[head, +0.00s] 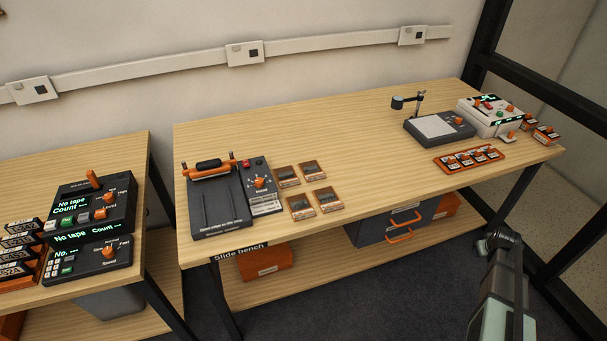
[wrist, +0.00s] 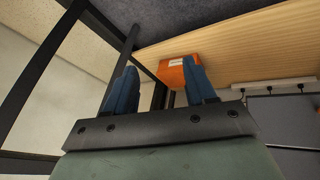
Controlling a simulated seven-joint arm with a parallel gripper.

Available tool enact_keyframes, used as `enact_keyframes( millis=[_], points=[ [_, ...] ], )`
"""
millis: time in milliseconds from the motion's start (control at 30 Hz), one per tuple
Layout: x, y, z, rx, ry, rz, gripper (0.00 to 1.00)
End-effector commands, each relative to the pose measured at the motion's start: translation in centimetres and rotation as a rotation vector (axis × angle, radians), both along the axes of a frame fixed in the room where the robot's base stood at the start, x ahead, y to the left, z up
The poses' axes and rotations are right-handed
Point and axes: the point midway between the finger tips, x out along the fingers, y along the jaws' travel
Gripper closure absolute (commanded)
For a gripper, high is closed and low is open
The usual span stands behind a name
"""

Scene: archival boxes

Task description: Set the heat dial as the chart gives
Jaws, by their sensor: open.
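A dark press (head: 218,210) with an orange handle bar stands at the left end of the slide bench. On its right-hand panel is an orange dial (head: 260,183) with white marks around it; its exact setting is too small to read. A pale printed plate (head: 265,205) sits below the dial, its text unreadable, and I cannot tell whether it is the chart. My gripper (wrist: 162,68) is open and empty, its blue fingers apart. In the head view my arm is at the lower right, off the bench's front edge, far from the dial.
Several small orange-and-brown slide boxes (head: 302,206) lie just right of the press. Farther right are an orange tray (head: 468,159), a grey stand (head: 438,130) and a white device (head: 489,119). A tape deck (head: 90,210) stands on the left table. The bench's middle is clear.

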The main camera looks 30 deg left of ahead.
Motion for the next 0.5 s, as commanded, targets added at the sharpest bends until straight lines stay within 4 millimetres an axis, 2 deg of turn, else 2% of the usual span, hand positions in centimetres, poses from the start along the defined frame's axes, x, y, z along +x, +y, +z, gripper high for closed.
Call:
enact_keyframes(
  millis=[33,100,267,367,467,500],
  points=[
    [2.2,-0.8,2.1,-0.02,-0.044,0.014,0.45],
    [4.4,-1.6,4.9,-0.049,-0.098,0.039,0.45],
    [8.9,-2.2,11.2,-0.122,-0.204,0.112,0.45],
    [11.2,-1.2,14.8,-0.17,-0.257,0.176,0.45],
    [13.5,1.4,18.4,-0.222,-0.299,0.265,0.45],
    [14.3,3.2,19.8,-0.245,-0.313,0.313,0.45]
  ],
)
